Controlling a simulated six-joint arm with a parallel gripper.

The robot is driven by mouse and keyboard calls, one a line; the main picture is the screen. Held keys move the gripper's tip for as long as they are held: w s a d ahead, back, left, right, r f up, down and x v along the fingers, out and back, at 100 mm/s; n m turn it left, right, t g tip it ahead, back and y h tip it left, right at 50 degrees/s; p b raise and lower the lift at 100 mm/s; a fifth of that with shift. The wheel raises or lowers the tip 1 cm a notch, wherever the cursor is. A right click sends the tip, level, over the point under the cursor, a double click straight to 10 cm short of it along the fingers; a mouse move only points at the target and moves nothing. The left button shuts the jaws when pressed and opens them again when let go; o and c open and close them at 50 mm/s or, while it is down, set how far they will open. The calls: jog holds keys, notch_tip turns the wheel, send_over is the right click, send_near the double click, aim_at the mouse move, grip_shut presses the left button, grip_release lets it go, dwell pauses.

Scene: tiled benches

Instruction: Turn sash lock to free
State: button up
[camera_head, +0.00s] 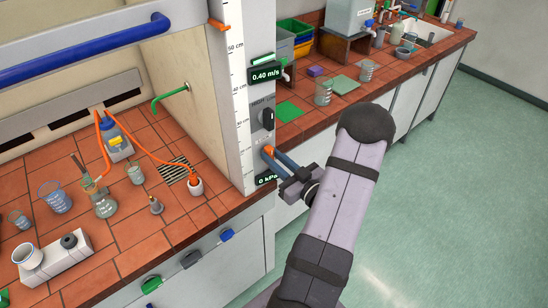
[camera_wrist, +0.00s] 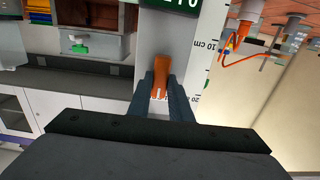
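An orange lever (camera_head: 268,150), which I take to be the sash lock, sits low on the pale front post of the fume hood. In the wrist view the orange lever (camera_wrist: 161,64) stands between the two dark blue fingers of my gripper (camera_wrist: 162,88). The fingers appear closed against both its sides, and its lower part is partly hidden between them. In the head view my gripper (camera_head: 275,158) reaches the post from the right, and its fingers cover part of the lever.
A black knob (camera_head: 268,118) and a green 0.40 m/s display (camera_head: 264,75) are above on the post. A lower display (camera_head: 266,179) is close to my gripper. Glassware and an orange tube (camera_head: 150,157) stand inside the hood. Open green floor (camera_head: 440,190) lies to the right.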

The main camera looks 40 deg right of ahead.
grip_shut()
jog(key=shift+m, duration=0.4)
jog(key=m+p, duration=0.1)
jog(key=m, duration=0.2)
jog(key=shift+d, duration=0.15)
jog(key=m+p, duration=0.1)
jog(key=m, duration=0.4)
jog(key=shift+d, duration=0.1)
jog(key=shift+d+f+m+p, duration=0.15)
jog(key=shift+m+p, duration=0.5)
jog(key=shift+m, duration=1.65)
jog(key=shift+a+f+m+p, duration=0.1)
jog(key=shift+m+p, duration=0.5)
jog(key=shift+m, duration=1.7)
